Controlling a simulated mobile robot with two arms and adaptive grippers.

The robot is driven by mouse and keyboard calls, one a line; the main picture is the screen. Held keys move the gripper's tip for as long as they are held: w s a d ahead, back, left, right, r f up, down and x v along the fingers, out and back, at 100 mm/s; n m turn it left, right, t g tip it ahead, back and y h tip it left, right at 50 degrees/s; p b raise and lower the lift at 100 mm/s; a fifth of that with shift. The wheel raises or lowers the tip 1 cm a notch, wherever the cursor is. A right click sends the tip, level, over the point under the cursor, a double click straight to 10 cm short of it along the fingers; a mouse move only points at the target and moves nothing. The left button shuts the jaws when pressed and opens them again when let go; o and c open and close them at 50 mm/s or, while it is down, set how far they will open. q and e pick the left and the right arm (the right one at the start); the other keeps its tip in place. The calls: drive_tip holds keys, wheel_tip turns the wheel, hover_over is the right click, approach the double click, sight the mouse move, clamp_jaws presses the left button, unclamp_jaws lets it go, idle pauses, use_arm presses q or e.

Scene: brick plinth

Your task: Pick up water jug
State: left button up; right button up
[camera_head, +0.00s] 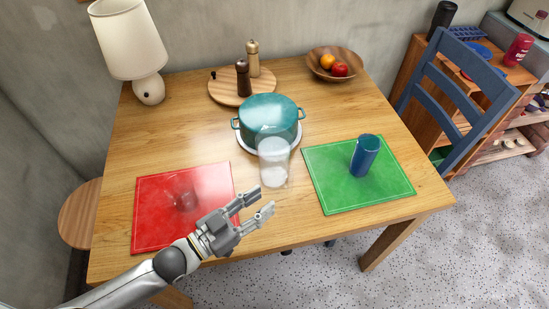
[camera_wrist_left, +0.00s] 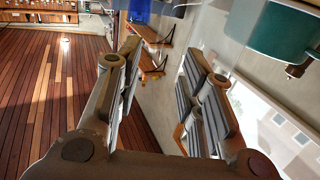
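The water jug (camera_head: 273,163) is a clear, see-through vessel standing upright near the middle of the table, in front of the teal pot. My left gripper (camera_head: 262,199) is just in front of it, a little to its near left, with its fingers apart and empty. In the head view the fingertips are close to the jug's base but appear apart from it. In the left wrist view the two fingers of the left gripper (camera_wrist_left: 162,58) are spread with nothing clearly between them; the jug's outline is hard to make out there. My right gripper is not in view.
The teal pot (camera_head: 269,116) stands behind the jug. A red mat (camera_head: 160,205) with a clear glass (camera_head: 186,200) lies left; a green mat (camera_head: 335,190) with a blue cup (camera_head: 364,156) lies right. A lamp (camera_head: 130,42), mills and a fruit bowl (camera_head: 318,66) stand at the back.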

sight(290, 182)
use_arm(q)
drive_tip(key=p+x, duration=0.1)
drive_tip(key=x, duration=0.8)
drive_tip(key=shift+w+d, duration=0.35)
drive_tip(key=shift+c, duration=1.3)
clamp_jaws()
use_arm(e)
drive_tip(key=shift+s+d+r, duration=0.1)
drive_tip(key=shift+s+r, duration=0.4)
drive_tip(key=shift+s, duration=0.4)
